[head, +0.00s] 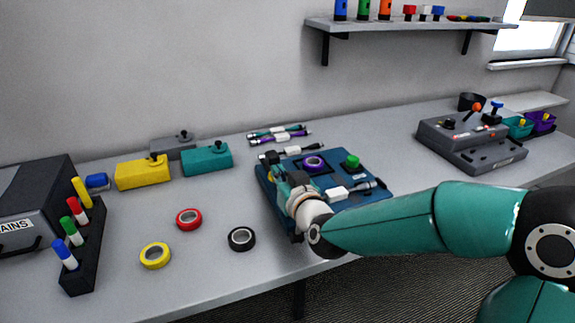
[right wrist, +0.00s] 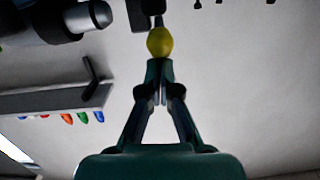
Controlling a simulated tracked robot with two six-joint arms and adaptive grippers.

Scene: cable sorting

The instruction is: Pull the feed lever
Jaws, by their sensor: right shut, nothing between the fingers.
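A blue machine board (head: 375,196) lies on the table in the middle of the head view. It carries a purple ring (head: 313,162) and a green button (head: 352,161). A round yellow knob (right wrist: 159,41), seemingly the lever's, shows in the right wrist view against a dark part. My right gripper (right wrist: 158,68) is shut and empty, with its fingertips right at the knob; I cannot tell whether they touch. In the head view my right gripper (head: 277,170) is over the board's left side, and it and my wrist hide part of the board. My left gripper is out of view.
Red (head: 189,219), yellow (head: 155,255) and black (head: 241,238) tape rolls lie left of the board. Yellow (head: 143,172) and teal (head: 207,159) boxes stand behind them. Cables (head: 279,134) lie behind the board. A grey control console (head: 470,143) stands at the right.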

